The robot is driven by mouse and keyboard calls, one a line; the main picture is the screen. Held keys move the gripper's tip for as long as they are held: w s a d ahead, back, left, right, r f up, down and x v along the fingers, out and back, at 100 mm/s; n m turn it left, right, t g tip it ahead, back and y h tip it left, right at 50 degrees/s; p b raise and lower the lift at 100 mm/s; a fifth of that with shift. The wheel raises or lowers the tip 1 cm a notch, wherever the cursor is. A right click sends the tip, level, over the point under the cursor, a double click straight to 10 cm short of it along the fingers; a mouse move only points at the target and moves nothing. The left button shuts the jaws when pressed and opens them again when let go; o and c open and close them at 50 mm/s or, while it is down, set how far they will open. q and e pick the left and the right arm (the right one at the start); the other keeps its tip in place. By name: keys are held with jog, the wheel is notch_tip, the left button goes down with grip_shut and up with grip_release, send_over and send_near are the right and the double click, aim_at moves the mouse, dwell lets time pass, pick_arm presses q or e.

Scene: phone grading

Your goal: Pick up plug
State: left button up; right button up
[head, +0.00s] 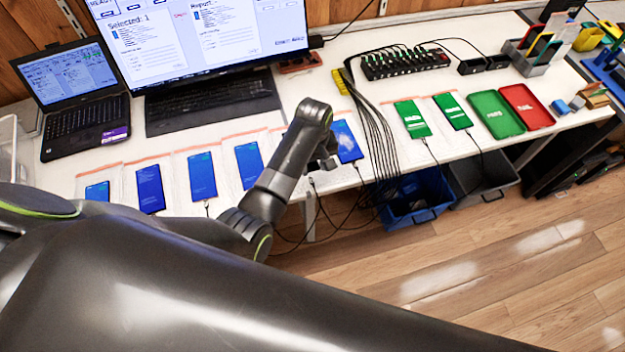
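My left gripper (326,158) is over the front edge of the white table, beside a blue-screen phone (347,142). Its fingers are small, dark and partly hidden by my own wrist, so I cannot tell whether they are open or hold anything. Thin black cables hang over the table edge near it. One pale cable plug (313,184) shows just below and left of the gripper. Another cable end (357,166) is at the lower end of the phone beside the gripper. A plug (207,206) is also at the bottom of a blue phone (202,175) further left. My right gripper is not in view.
More blue phones lie on clear bags at left. Two green-screen phones (412,119) lie right of the cable bundle (374,135). Green (496,114) and red (527,106) trays sit further right. A laptop, monitor and keyboard (213,103) stand behind. A blue bin (415,195) is under the table.

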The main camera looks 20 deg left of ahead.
aim_at(312, 181)
pick_arm(q)
jog(key=shift+s+f, duration=0.1)
jog(key=shift+f, duration=0.7)
jog(key=shift+w+a+f, duration=0.1)
jog(key=shift+a+f, duration=0.05)
jog(key=shift+f, duration=1.15)
jog(key=shift+w+a+f, duration=0.1)
jog(key=shift+f, duration=1.2)
jog(key=shift+f, duration=0.2)
grip_shut()
